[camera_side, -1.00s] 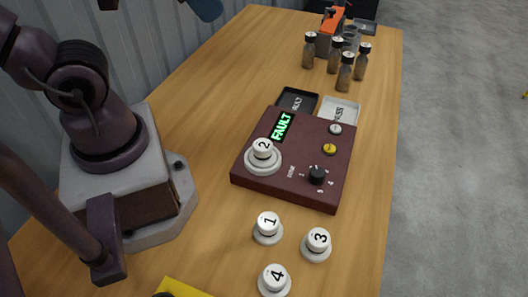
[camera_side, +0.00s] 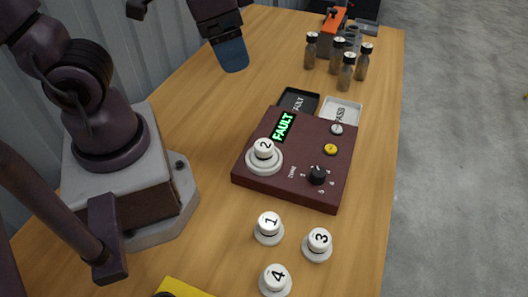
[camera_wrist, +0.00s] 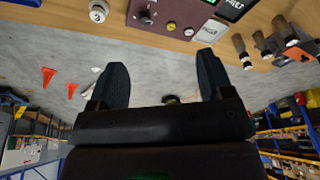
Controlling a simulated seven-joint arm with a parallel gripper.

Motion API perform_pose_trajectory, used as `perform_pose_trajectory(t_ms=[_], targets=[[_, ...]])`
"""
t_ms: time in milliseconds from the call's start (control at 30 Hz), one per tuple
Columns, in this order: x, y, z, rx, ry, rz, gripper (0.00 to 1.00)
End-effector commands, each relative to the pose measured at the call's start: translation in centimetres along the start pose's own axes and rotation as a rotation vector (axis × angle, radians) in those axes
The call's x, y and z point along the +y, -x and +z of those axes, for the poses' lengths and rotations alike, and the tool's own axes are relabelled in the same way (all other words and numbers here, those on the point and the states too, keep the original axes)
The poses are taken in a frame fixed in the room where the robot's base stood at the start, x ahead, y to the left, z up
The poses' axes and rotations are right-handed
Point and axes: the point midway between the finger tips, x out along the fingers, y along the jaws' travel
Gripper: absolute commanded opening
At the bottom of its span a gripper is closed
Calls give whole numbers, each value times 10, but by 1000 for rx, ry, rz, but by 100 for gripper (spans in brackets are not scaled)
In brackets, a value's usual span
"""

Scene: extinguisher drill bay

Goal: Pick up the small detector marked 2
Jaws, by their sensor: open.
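The small white detector marked 2 (camera_side: 263,149) sits upright in the round socket on the left of the maroon test box (camera_side: 318,140). The box's green display (camera_side: 283,126) reads FAULT. My gripper (camera_side: 233,58) hangs in the air beyond the box, up and left of the detector in the side view, well apart from it. In the wrist view my gripper (camera_wrist: 162,78) shows two dark blue fingers spread wide with nothing between them. The box shows only partly there, and detector 2 is not visible in that view.
Detectors 1 (camera_side: 269,228), 3 (camera_side: 317,244) and 4 (camera_side: 275,280) stand on the wooden table in front of the box. A black FAULT tray (camera_side: 285,106) and a white PASS tray (camera_side: 355,107) lie behind it. Several capped bottles (camera_side: 345,72) stand at the back right.

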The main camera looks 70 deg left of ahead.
Motion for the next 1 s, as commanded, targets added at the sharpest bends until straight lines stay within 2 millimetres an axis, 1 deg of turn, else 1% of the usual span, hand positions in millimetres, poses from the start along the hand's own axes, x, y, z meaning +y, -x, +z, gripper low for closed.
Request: perform_pose_trajectory(t_ms=[33,167,300,500,700,833,900,933,1000], targets=[[12,-15,-2,-84,-79,-2,74],[34,-47,-4,-266,-278,-41,74],[56,-82,0,-457,-510,-109,74],[83,-133,12,-717,-866,-250,74],[103,-182,24,-941,-1218,-440,74],[110,-205,24,-1037,-1388,-564,74],[111,-212,18,-1071,-1451,-625,74],[110,-212,11,-1078,-1470,-655,74],[111,-206,-3,-1074,-1494,-705,74]])
